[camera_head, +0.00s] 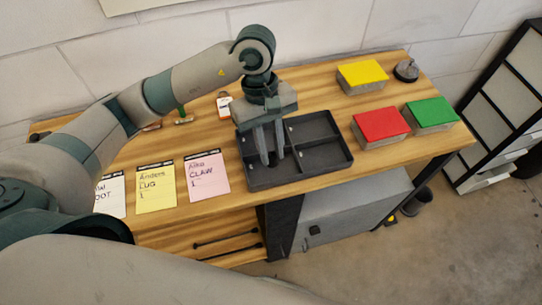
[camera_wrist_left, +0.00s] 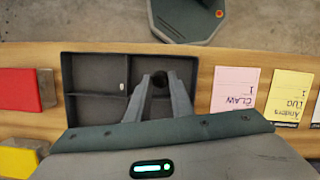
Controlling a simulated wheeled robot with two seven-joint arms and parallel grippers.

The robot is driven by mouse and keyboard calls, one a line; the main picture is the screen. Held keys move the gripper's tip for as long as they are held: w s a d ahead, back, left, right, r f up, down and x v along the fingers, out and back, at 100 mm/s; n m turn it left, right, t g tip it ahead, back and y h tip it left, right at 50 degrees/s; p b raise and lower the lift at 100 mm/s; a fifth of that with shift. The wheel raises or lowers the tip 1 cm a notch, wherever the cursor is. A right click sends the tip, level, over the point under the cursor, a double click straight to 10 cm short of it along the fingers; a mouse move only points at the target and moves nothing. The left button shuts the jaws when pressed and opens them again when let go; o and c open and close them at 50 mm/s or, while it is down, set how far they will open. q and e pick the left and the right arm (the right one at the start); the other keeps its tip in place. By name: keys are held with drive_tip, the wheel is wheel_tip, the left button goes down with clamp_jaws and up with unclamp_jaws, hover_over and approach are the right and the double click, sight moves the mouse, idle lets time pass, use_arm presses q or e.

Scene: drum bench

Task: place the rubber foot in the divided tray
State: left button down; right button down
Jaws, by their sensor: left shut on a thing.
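The black divided tray (camera_head: 318,177) lies on the wooden bench; it also shows in the left wrist view (camera_wrist_left: 64,90). My left gripper (camera_head: 272,162) points down over the tray's left part, with its fingertips at or just above a compartment; I cannot tell the exact height. In the left wrist view its fingers (camera_wrist_left: 160,79) are shut on a small dark round piece, the rubber foot (camera_wrist_left: 159,82). The fingers mostly hide the foot in the head view. My right gripper is not in view.
Yellow (camera_head: 362,73), red (camera_head: 380,123) and green (camera_head: 431,111) topped boxes stand right of the tray, with a round grey object (camera_head: 406,70) behind. White (camera_head: 110,195), yellow (camera_head: 156,188) and pink (camera_head: 207,178) cards lie left. A white-and-orange item (camera_head: 224,105) lies behind the tray.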

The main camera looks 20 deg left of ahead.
sight(271, 158)
use_arm(q)
drive_tip(key=shift+f+p, duration=0.95)
drive_tip(key=shift+f, duration=1.05)
drive_tip(key=c, duration=1.5)
unclamp_jaws()
drive_tip(key=shift+c, duration=0.2)
drive_tip(key=shift+r, duration=0.1)
drive_tip(key=shift+b+v, duration=0.5)
drive_tip(key=shift+v, duration=0.3)
drive_tip(key=b+v, duration=0.3)
drive_tip(key=v, duration=0.7)
drive_tip(key=shift+r+b, duration=0.15)
drive_tip(key=shift+b, duration=0.25)
